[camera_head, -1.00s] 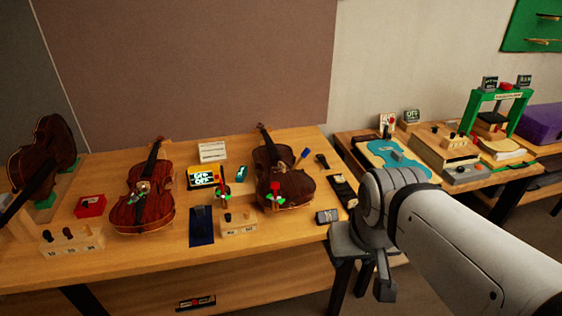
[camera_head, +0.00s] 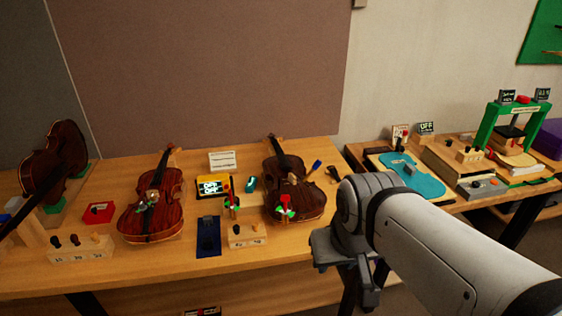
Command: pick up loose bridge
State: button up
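I cannot pick out the loose bridge for certain at this size. The left violin (camera_head: 136,222) lies on the bench with a pale bridge-like piece (camera_head: 153,196) on its top. The right violin (camera_head: 305,205) also lies there, with a small pale piece (camera_head: 291,180) on its body and a red and green item near its lower end. A dark blue mat (camera_head: 208,245) lies between them. My gripper (camera_head: 367,294) hangs at the end of my arm, right of the right violin and near the bench's right end. Its fingers are too unclear to show whether it is open.
Wooden blocks with pegs (camera_head: 82,249) and (camera_head: 247,236), a red box (camera_head: 98,213) and a yellow display box (camera_head: 226,181) crowd the bench (camera_head: 275,248). Another violin (camera_head: 52,158) stands at the left. A second table holds a blue board (camera_head: 425,182) and a green press (camera_head: 495,120).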

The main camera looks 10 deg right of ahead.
aim_at(292, 177)
jog(key=i, duration=0.85)
jog(key=u, duration=0.45)
jog(key=k, duration=0.95)
jog(key=z, duration=0.25)
jog(key=i, duration=1)
jog(key=z, duration=0.05)
